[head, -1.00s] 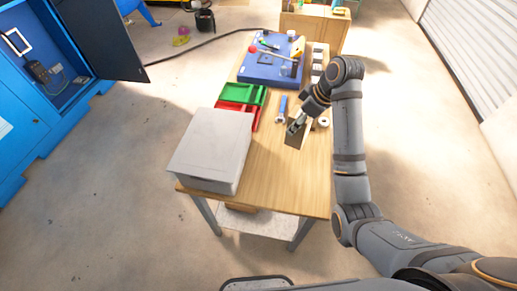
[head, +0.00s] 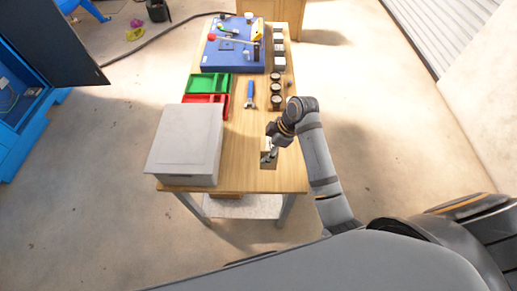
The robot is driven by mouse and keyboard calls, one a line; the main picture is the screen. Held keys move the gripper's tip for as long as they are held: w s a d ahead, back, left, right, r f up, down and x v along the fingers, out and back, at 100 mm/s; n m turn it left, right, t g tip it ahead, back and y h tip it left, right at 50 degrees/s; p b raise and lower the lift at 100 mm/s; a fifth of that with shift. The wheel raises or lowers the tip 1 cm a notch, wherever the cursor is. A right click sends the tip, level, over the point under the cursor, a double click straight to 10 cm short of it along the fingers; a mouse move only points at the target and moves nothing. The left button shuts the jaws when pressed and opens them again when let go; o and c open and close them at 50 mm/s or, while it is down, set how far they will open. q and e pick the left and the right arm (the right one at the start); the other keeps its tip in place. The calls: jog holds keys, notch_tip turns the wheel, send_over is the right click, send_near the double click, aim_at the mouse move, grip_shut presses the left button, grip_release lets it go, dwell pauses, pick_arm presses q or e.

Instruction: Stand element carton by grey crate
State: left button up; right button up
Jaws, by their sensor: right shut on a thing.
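The grey crate (head: 184,142) is a closed, light grey box at the front left of the wooden table. My right gripper (head: 268,155) reaches down over the front right of the table and is shut on the element carton (head: 269,164), a small brown box. The carton is to the right of the crate, with a strip of bare tabletop between them. The gripper hides part of the carton, and I cannot tell whether its bottom touches the table. My left gripper is not in view.
Green tray (head: 209,83) and red tray (head: 205,99) lie behind the crate. A blue-handled tool (head: 250,94) lies mid-table. Several dark round parts (head: 275,88) and pale boxes line the right edge. Bare wood (head: 240,165) is free beside the crate.

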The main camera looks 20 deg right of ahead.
jog(key=w+f, duration=0.1)
jog(key=f, duration=0.2)
jog(key=w+f+p, duration=0.1)
jog(key=w+f, duration=0.1)
jog(key=f, duration=0.1)
jog(key=w+f+p, duration=0.1)
jog(key=f, duration=0.1)
jog(key=shift+w+a+f, duration=0.1)
jog(key=shift+w+f, duration=0.15)
jog(key=shift+f, duration=0.15)
jog(key=o, duration=1.3)
jog(key=shift+f, duration=0.1)
jog(key=shift+r, duration=0.25)
jog(key=b+v, duration=0.1)
jog(key=v, duration=1)
jog(key=shift+r+b, duration=0.35)
jog(key=shift+s, duration=0.1)
